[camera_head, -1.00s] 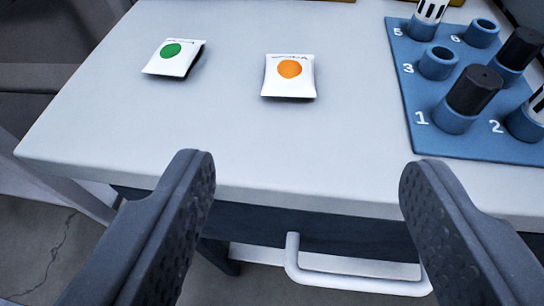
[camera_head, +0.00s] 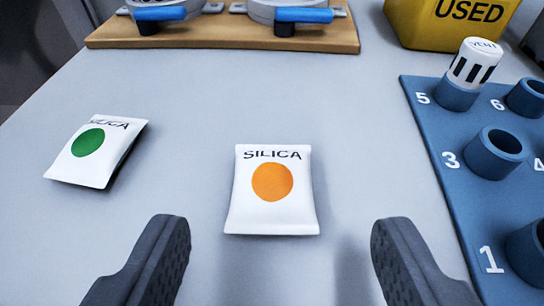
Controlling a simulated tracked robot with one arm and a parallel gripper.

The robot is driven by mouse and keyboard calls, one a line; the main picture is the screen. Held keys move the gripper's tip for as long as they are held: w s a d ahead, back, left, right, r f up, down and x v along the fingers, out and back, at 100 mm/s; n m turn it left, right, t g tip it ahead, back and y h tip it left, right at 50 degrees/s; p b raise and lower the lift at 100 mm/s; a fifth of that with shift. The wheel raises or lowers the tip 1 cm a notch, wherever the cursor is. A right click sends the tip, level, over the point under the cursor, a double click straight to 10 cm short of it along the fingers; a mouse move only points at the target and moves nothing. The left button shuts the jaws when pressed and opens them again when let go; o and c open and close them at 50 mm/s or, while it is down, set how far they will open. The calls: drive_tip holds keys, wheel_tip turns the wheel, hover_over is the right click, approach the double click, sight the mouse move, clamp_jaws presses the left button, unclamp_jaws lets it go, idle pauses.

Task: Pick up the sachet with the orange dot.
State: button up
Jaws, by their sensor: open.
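The sachet with the orange dot (camera_head: 272,212) is white, marked SILICA, and lies flat on the grey table in the middle of the view. My gripper (camera_head: 281,232) is open and empty. Its two fingers show at the lower left and lower right, with the sachet ahead of and between them in the picture, apart from both. A second white sachet with a green dot (camera_head: 77,167) lies to the left, turned at an angle.
A blue numbered rack (camera_head: 447,142) with round sockets stands on the right; a white slotted cap (camera_head: 474,66) sits at socket 5. A wooden board (camera_head: 220,33) with blue-handled fittings and a yellow USED bin (camera_head: 425,27) are at the back. The table (camera_head: 350,110) around the sachet is clear.

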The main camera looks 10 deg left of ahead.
sight(273, 170)
drive_tip(key=b+x, duration=0.1)
drive_tip(key=x, duration=0.3)
drive_tip(key=shift+w+a+b, duration=0.15)
drive_tip(key=shift+b, duration=0.15)
drive_tip(key=c, duration=1)
drive_tip(key=shift+c, duration=0.2)
drive_tip(key=shift+r, duration=0.2)
